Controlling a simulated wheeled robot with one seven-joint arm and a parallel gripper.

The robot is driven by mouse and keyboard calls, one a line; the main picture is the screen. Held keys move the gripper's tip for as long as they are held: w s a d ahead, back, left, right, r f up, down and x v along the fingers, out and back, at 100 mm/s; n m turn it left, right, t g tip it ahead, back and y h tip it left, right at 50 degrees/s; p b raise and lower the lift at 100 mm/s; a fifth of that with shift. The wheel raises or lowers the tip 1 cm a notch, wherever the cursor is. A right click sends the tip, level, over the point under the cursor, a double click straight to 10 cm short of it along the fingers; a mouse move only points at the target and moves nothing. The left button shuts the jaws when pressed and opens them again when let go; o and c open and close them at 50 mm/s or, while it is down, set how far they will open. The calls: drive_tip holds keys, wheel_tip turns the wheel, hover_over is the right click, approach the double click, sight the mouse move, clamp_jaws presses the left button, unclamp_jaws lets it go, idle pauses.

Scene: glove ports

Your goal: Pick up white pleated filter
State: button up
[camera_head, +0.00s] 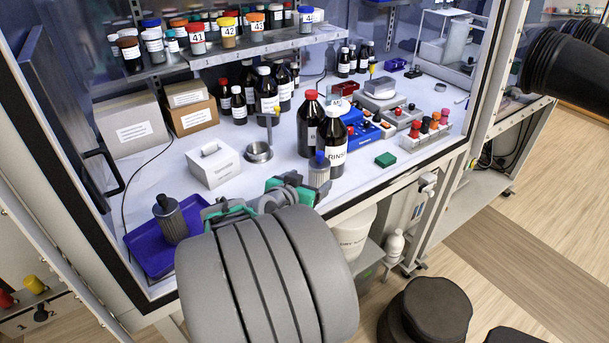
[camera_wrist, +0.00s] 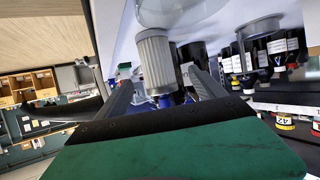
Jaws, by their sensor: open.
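The white pleated filter (camera_head: 319,174) stands upright on the bench inside the cabinet, light grey with a blue top, just in front of the dark bottle labelled RINSE. In the wrist view the pleated filter (camera_wrist: 154,60) shows large and close, ahead of the space between my fingers. My gripper (camera_head: 304,188) is beside the filter in the head view, with its fingers hard to make out there. In the wrist view my gripper (camera_wrist: 160,82) is open, one finger on each side, and holds nothing. The fingertips seem short of the filter; contact cannot be told.
Two dark bottles (camera_head: 308,126) stand close behind the filter. A darker pleated cylinder (camera_head: 171,222) with a black top stands on a blue tray (camera_head: 146,258) at left.

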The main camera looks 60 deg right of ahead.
sight(319, 173)
drive_tip(key=p+x, duration=0.1)
drive_tip(key=x, duration=0.2)
drive_tip(key=p+x, duration=0.1)
drive_tip(key=x, duration=0.3)
drive_tip(key=shift+s+d, duration=0.1)
drive_tip(key=shift+s, duration=0.1)
drive_tip(key=c, duration=1.5)
drive_tip(key=shift+r, duration=0.1)
drive_tip(key=shift+c, duration=0.5)
drive_tip(key=shift+r, duration=0.1)
